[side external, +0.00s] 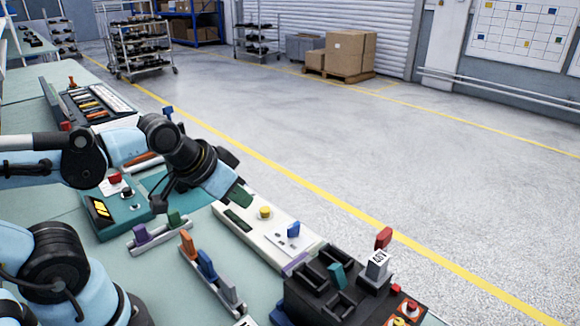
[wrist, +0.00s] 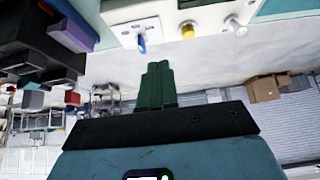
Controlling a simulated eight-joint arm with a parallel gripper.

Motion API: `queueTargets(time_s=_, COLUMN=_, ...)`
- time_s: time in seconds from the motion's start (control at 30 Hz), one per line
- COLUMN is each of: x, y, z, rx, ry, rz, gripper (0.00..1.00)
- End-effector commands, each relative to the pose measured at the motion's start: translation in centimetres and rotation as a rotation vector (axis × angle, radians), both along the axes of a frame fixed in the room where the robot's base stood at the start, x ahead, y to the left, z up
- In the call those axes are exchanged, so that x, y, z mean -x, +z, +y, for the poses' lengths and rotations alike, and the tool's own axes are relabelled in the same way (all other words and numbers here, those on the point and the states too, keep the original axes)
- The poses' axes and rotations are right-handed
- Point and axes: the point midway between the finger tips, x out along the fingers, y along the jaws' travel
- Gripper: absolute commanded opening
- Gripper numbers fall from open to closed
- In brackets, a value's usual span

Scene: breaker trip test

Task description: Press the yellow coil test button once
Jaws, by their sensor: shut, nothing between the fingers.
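The yellow button (side external: 265,212) stands on a long white panel (side external: 272,231) at the bench edge; the wrist view shows it at the top (wrist: 187,30). A blue toggle (side external: 293,229) is on the same panel, also seen in the wrist view (wrist: 141,43). My gripper (side external: 241,198) has dark green fingers, shut and empty. In the side view it is up and left of the button, seemingly above the panel's far end and apart from the button. In the wrist view the fingertips (wrist: 158,66) show below the button, with a gap between them.
A black block with slots (side external: 335,288) stands nearer than the panel, with a red lever (side external: 383,238) behind it. A rail with orange and blue levers (side external: 207,265) and a teal box (side external: 122,212) lie to the left. Open floor is beyond the bench.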

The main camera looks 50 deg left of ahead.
Motion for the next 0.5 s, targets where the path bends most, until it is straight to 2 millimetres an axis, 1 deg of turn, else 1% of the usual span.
queueTargets(time_s=0.17, x=-0.3, y=0.1, z=0.1, rx=-0.012, ry=-0.013, rz=-0.005, gripper=0.0)
queueTargets(time_s=0.27, x=-1.1, y=0.3, z=0.5, rx=-0.051, ry=-0.058, rz=-0.021, gripper=0.0)
queueTargets(time_s=0.5, x=-4.9, y=1.1, z=2.5, rx=-0.253, ry=-0.268, rz=-0.087, gripper=0.0)
